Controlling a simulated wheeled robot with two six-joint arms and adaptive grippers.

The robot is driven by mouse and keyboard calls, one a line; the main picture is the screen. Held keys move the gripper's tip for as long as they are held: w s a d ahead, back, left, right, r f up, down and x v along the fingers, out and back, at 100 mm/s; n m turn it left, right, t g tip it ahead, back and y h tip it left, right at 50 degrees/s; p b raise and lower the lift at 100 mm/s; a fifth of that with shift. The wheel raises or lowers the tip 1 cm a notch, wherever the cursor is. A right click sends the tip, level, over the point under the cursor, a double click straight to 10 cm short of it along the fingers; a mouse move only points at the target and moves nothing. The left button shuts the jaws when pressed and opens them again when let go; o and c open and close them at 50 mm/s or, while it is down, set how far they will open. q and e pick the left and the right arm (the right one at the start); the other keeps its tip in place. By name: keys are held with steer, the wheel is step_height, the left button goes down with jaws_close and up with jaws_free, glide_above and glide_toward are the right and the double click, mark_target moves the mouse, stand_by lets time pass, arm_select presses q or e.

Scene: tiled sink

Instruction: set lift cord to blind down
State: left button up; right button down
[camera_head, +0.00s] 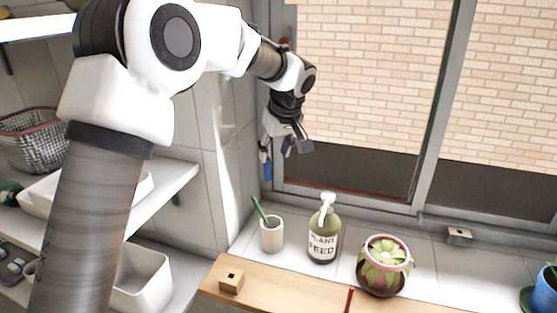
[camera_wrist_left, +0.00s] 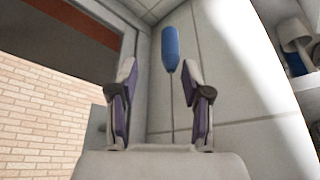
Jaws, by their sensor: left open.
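The lift cord's blue pull (camera_head: 265,165) hangs near the left window jamb, partly below my left gripper (camera_head: 286,146). In the left wrist view, the blue pull (camera_wrist_left: 171,48) shows beyond the fingertips, in line with the gap between them. A thin cord runs from it down the picture between the fingers. My left gripper (camera_wrist_left: 158,85) is open, its fingers on either side of the cord with nothing gripped. I cannot tell the exact depth between fingers and cord. The blind itself is not clearly visible. My right gripper is not in view.
The window frame (camera_head: 428,160) stands beside the gripper, with a tiled wall to its left. Shelves with a basket (camera_head: 35,140) are at left.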

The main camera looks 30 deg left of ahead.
mark_target(269, 162)
arm_select(q)
steer(key=shift+s+a+f+p, duration=0.6)
steer(key=shift+s+f, duration=0.25)
steer(key=shift+s, duration=0.1)
steer(key=f, duration=0.1)
steer(key=w+f, duration=0.1)
steer(key=w+a+f, duration=0.1)
steer(key=shift+f+p, duration=0.3)
steer(key=shift+w+f, duration=0.15)
steer(key=shift+w, duration=0.1)
steer(key=shift+s, duration=0.1)
steer(key=shift+s+d+r, duration=0.1)
steer(key=shift+s+r, duration=0.15)
steer(key=c, duration=0.4)
steer(key=shift+s+r, duration=0.1)
steer(key=shift+s, duration=0.15)
jaws_close()
steer(key=shift+w, duration=0.1)
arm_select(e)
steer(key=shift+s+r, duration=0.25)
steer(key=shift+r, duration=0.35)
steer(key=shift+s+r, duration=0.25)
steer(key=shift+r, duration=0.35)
